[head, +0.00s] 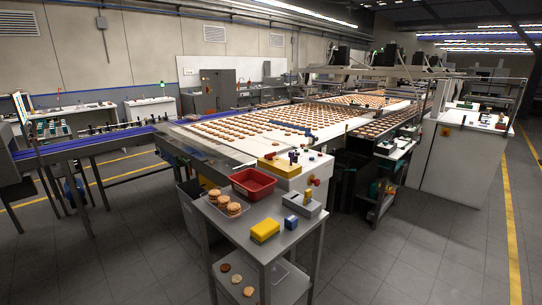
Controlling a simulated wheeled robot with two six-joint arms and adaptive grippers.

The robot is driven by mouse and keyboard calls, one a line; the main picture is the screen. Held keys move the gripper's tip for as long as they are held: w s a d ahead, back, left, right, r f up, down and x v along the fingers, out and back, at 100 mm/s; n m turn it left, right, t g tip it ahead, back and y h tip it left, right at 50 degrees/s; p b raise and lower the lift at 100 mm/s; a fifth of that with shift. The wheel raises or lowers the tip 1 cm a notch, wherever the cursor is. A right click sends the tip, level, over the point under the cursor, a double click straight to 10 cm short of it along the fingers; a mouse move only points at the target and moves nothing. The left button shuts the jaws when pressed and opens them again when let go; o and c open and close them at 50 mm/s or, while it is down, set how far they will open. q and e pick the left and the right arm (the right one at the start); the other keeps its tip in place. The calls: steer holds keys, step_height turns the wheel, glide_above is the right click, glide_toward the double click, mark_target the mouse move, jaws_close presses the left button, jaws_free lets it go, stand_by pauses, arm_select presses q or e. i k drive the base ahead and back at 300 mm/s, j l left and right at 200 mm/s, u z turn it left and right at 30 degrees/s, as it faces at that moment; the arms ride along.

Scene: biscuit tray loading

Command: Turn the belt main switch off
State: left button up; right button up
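Neither of my grippers shows in the head view. A white control cabinet (294,181) stands at the near end of the biscuit belt (235,148). A yellow panel (278,166) with small knobs lies on its top. A red knob (316,182) shows at the cabinet's right side; it may be the belt main switch, but I cannot tell its position. A grey box (300,206) with a dark slot and a small upright yellow part stands in front of the cabinet. Rows of round biscuits cover the belt.
A grey side table (245,246) stands nearest, holding a red bin (270,190), stacked biscuits (234,208), a yellow block (265,230) and a blue cube (291,223). Loose biscuits (237,279) lie on its lower shelf. A blue-edged conveyor (85,147) runs left. Floor at right is clear.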

mark_target(269, 156)
steer(key=z, duration=0.55)
steer(key=i+j+z, duration=0.1)
steer(key=j+z, duration=0.3)
steer(key=i+j+z, duration=0.1)
steer(key=j+z, duration=0.15)
steer(key=z, duration=0.15)
steer(key=j+z, duration=0.75)
